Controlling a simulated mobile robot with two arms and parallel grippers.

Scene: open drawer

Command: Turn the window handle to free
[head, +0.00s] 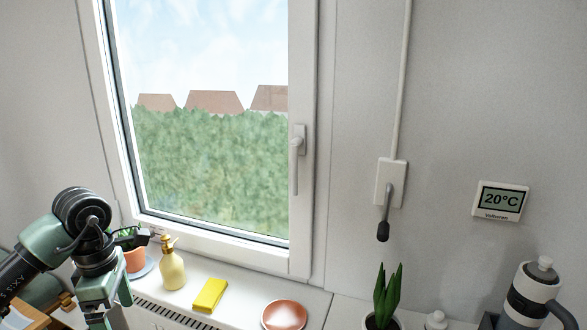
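The window handle (295,165) is a light grey lever on the right side of the white window frame (303,225). It points straight down from its mounting plate, and the window looks shut. My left gripper (108,312) is at the lower left, in front of the sill and well to the left of and below the handle. It is not touching the handle. Its fingers run toward the bottom edge of the picture, so I cannot tell whether it is open or shut. My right gripper is not in view.
A grey crank (385,210), a plant (387,290), a thermostat (500,201) and a jug (528,300) are right of the window.

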